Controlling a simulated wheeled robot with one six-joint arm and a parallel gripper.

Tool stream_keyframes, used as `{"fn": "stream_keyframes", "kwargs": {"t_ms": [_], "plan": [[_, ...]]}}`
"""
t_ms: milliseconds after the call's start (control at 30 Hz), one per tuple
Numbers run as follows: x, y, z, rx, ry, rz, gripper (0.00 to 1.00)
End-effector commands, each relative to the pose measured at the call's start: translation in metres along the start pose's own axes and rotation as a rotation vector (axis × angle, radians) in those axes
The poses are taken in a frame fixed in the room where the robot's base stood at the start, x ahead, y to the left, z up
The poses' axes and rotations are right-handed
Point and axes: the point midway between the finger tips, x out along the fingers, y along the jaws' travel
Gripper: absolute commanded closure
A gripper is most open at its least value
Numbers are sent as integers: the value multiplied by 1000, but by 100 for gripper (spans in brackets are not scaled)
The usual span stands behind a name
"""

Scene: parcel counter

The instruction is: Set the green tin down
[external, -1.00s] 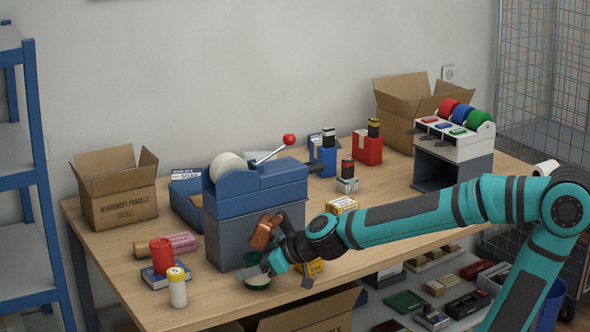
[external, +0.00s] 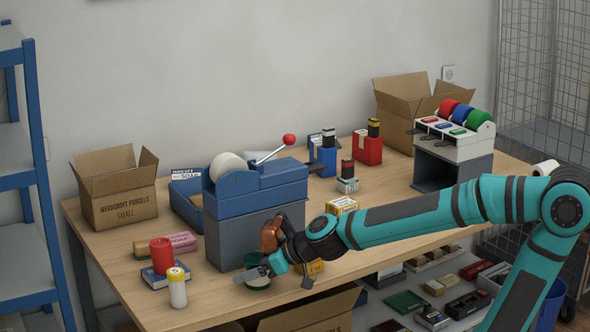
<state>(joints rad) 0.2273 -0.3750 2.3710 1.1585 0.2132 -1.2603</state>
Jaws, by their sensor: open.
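The green tin (external: 257,279) stands upright on the table near its front edge, in front of the blue and grey tape machine (external: 258,200). My gripper (external: 279,278) is open at the tin, with one finger across the tin's upper part and the other finger off to its right. Part of the tin is hidden behind the near finger. I cannot tell whether a finger touches it.
A red candle (external: 162,255) on a blue book and a white-and-yellow tube (external: 178,287) stand left of the tin. A yellow box (external: 315,267) is close behind my gripper. An open carton (external: 312,308) sits below the table's front edge.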

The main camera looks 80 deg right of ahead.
Motion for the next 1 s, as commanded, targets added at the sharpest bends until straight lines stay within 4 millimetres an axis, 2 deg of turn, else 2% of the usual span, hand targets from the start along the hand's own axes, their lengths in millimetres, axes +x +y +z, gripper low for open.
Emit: {"fn": "stream_keyframes", "kwargs": {"t_ms": [167, 700, 1000], "plan": [[-12, 0, -3, -2, 4, -1, 23], [-86, 1, -2, 0, 4, 1, 23], [-115, 0, -2, 1, 2, 0, 23]]}}
